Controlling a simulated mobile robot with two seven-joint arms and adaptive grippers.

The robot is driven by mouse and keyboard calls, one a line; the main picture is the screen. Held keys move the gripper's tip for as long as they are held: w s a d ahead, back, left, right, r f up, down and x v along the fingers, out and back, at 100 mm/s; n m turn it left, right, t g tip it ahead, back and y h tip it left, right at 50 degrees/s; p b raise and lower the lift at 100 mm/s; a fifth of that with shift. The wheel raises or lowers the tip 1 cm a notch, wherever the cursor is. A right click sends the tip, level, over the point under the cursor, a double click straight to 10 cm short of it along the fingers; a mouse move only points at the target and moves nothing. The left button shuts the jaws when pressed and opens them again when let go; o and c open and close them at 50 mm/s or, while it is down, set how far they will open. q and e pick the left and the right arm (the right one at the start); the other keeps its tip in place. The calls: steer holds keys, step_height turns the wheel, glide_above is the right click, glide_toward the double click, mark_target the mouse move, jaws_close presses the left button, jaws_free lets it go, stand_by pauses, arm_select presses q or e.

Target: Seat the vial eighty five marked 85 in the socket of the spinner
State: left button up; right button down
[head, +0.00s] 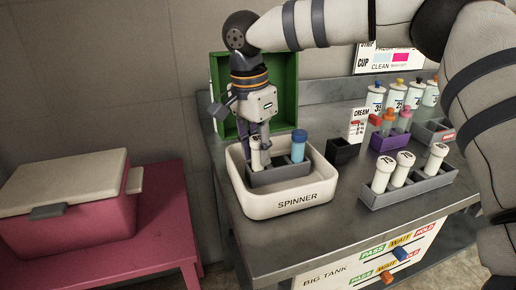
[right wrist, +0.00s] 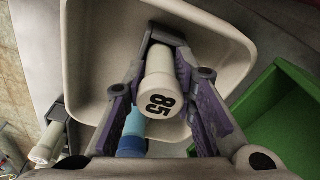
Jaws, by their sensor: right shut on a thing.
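The spinner (head: 297,201) is a white tub on the steel bench in the head view, with a grey socket block (head: 280,178) inside. My right gripper (head: 256,148) points down over the block's left part, shut on the white vial eighty five (head: 257,158). The right wrist view shows its cap marked 85 (right wrist: 160,90) between the purple fingers. The vial looks upright with its lower end at the block; I cannot tell how deep it sits. A blue-capped vial (head: 299,146) stands at the block's right. My left gripper is out of view.
A grey rack (head: 408,188) with three white-capped vials stands right of the spinner. A small black box (head: 342,152) and a purple rack (head: 390,138) of tubes stand behind. A green open box (head: 284,92) stands behind the spinner. A pink cooler (head: 75,215) is at left.

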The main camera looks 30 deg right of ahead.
steer(key=shift+f, duration=0.15)
steer(key=c, duration=1.3)
jaws_free()
steer(key=r, duration=0.4)
steer(key=a+r, duration=0.1)
steer(key=r, duration=0.7)
steer(key=shift+a+r, duration=0.1)
steer(key=shift+a, duration=0.05)
